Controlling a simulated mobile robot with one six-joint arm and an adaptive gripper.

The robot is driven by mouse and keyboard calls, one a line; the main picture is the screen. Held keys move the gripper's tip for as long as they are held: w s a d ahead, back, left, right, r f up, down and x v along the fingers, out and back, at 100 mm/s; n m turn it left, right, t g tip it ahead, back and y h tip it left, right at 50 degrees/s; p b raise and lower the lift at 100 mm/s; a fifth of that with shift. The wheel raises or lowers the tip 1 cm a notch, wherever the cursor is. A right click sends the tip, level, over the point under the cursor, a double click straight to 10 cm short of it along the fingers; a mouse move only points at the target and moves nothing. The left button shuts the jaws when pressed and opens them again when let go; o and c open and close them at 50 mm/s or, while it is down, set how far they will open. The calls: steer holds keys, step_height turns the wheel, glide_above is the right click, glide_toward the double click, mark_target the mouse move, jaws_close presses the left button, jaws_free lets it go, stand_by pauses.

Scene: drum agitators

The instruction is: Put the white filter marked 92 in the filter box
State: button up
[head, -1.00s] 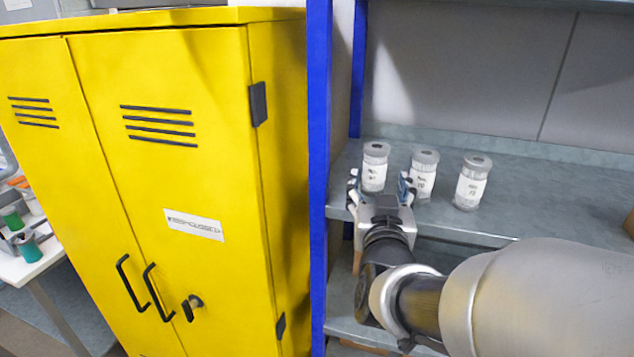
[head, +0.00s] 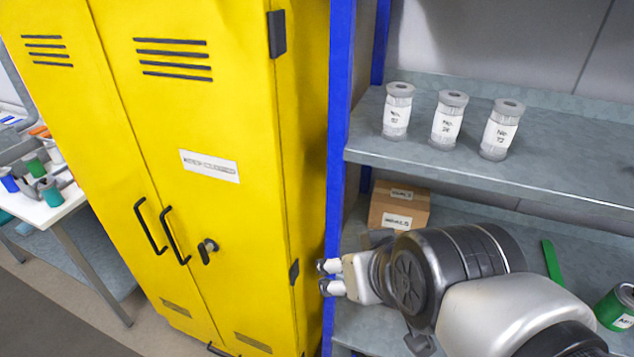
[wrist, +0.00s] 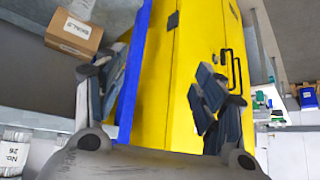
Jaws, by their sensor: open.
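The left filter (head: 397,112) has a label too small to read surely. The middle filter (head: 447,120) appears marked 26, and a filter marked No. 26 (wrist: 12,152) shows at the lower left of the wrist view. The right filter (head: 500,130) seems marked 72. My gripper (head: 329,278) is below and left of them, by the blue post. In the wrist view my gripper (wrist: 160,92) is open with nothing between its fingers. I cannot identify a filter box.
A cardboard box labelled SEALS (head: 398,207) sits on the lower shelf (head: 505,240) near my gripper. The blue post (head: 341,130) and yellow cabinet (head: 230,110) stand left. A white table (head: 50,212) holds coloured containers. A green can (head: 617,306) is at far right.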

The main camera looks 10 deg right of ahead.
steer(key=s+f+g, duration=0.2)
steer(key=s+g, duration=0.1)
steer(key=s, duration=0.4)
steer(key=shift+s+d, duration=0.3)
steer(key=shift+f, duration=0.15)
